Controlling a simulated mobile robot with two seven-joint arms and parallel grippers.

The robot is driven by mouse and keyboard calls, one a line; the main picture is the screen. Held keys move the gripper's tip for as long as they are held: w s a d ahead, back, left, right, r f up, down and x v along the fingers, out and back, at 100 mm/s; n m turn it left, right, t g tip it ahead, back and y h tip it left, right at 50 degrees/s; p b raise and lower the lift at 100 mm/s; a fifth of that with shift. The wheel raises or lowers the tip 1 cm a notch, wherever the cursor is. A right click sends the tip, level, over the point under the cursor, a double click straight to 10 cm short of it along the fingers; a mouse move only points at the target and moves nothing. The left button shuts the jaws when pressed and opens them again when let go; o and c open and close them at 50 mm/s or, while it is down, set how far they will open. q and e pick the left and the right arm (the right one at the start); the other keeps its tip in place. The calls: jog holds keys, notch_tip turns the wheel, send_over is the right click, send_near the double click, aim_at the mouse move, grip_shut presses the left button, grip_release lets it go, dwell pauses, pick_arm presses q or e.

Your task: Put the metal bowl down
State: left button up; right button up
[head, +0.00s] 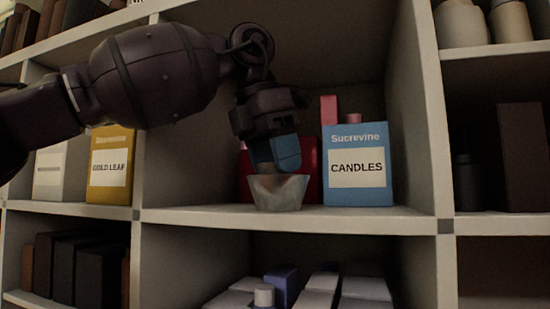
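The metal bowl (278,193) is small and grey, with flared sides. It is upright at the front of the middle shelf (215,215), with its base at about the height of the shelf board. I cannot tell whether it rests on the board or hangs just above it. My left gripper (274,168) points down over the bowl, its blue-padded fingers at the rim. The finger tips are dark and partly hidden, so their grip on the rim is unclear. My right gripper is not in view.
A blue CANDLES box (358,166) stands close to the right of the bowl. A red box (310,162) is behind the bowl. A divider (428,120) closes the bay at right. Yellow GOLD LEAF (110,165) is in the left bay. Shelf right of CANDLES is clear.

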pick_arm(q)
jog(key=o, duration=0.3)
jog(key=shift+f, duration=0.2)
jog(key=shift+o, duration=0.2)
jog(key=shift+r, duration=0.3)
jog(key=shift+o, duration=0.6)
jog(key=v, duration=0.4)
jog(key=shift+s+a+f, duration=0.1)
jog(key=shift+a, duration=0.05)
jog(key=s+a+b, duration=0.3)
jog(key=s+a, duration=0.2)
jog(key=a, duration=0.4)
jog(key=shift+s+a, duration=0.4)
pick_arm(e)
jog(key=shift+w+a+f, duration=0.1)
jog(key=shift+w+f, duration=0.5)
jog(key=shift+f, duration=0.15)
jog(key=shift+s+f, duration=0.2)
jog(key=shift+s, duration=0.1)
